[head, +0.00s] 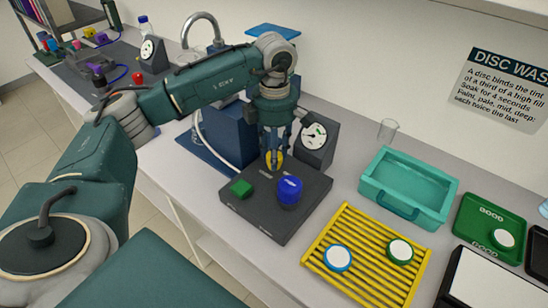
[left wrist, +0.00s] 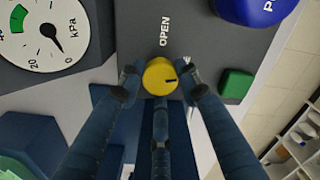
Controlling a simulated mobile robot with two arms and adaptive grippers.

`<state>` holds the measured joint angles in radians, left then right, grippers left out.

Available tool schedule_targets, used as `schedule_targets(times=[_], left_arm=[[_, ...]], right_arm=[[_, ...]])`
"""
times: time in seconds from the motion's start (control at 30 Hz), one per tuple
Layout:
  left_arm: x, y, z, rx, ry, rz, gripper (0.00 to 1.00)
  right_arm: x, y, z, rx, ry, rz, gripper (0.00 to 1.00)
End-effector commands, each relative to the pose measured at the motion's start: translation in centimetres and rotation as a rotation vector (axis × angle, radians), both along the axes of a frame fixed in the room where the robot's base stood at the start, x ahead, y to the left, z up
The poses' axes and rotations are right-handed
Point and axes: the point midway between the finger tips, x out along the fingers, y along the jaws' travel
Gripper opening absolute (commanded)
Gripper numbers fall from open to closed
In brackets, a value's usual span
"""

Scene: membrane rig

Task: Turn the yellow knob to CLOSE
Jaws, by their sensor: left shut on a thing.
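The yellow knob (head: 275,157) sits at the back of a dark grey panel (head: 250,212). My left gripper (head: 273,158) points down over it with its fingers around it. In the left wrist view the yellow knob (left wrist: 158,78) lies between the fingers of the left gripper (left wrist: 160,84), which are shut on it. A dark mark on its top points to the right of that picture. The word OPEN is printed on the panel above the knob there. No CLOSE label can be read. My right gripper is not in view.
The panel also carries a blue knob (head: 289,187) and a green block (head: 241,188). A pressure gauge (head: 314,137) stands just behind, its needle near 0 in the left wrist view. A yellow rack (head: 345,265), teal tray (head: 440,192) and green tray (head: 475,220) lie to the right.

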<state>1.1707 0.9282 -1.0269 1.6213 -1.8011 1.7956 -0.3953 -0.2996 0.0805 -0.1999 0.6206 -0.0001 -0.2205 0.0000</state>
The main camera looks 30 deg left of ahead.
Motion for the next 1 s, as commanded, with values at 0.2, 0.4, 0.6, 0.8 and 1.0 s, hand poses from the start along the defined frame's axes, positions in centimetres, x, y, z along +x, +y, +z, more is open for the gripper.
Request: schedule_targets(times=[0.2, 0.4, 0.6, 0.8, 1.0], left_arm=[[0.41, -0.12, 0.35, -0.003, -0.017, -0.125, 0.07], [0.41, -0.15, 0.45, -0.004, -0.018, -0.191, 0.07], [0.40, -0.17, 0.51, -0.004, -0.018, -0.216, 0.07], [0.39, -0.19, 0.53, -0.005, -0.017, -0.219, 0.07], [0.39, -0.20, 0.53, -0.005, -0.017, -0.218, 0.37]], right_arm=[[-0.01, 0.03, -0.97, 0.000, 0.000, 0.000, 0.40], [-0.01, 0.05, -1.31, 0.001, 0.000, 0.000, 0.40], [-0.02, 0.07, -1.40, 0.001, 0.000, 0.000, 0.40], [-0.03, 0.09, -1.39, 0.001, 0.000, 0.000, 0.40], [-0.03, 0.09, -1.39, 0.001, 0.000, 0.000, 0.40]])
